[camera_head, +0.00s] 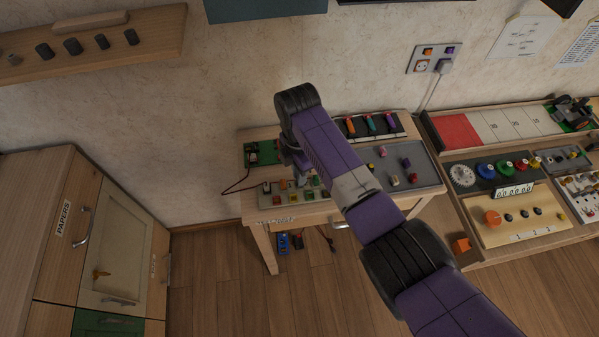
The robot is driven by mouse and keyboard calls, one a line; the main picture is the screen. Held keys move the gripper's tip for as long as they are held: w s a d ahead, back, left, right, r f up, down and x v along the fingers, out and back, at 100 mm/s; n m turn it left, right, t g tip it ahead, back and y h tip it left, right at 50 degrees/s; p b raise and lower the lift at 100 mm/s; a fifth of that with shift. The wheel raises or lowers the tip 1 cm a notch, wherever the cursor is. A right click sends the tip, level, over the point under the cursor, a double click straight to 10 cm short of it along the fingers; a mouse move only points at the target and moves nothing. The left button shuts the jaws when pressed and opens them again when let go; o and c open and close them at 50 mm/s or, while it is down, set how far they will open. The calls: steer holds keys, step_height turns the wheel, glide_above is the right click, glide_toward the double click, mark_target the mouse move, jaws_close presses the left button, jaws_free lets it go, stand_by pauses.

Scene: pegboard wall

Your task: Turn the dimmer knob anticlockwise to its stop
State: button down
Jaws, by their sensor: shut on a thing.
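My gripper (299,172) points down over the back of a grey control panel (268,203) with several coloured buttons and knobs, on a small wooden table. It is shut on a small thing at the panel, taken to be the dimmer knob. The knob itself is hidden behind the gripper and wrist, so its angle and pointer cannot be seen. My purple and black arm reaches in from the lower right and covers part of the table.
A green board (263,153) with a dark wire lies left of the gripper. A dark rack (350,127) of coloured handles and a grey tray (425,165) with small pegs are to the right.

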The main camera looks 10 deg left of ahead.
stand_by(0.7)
steer(key=c, duration=1.4)
jaws_free()
steer(key=shift+w+a+r+b, duration=0.1)
steer(key=shift+r+b, duration=0.35)
steer(key=shift+r, duration=3.45)
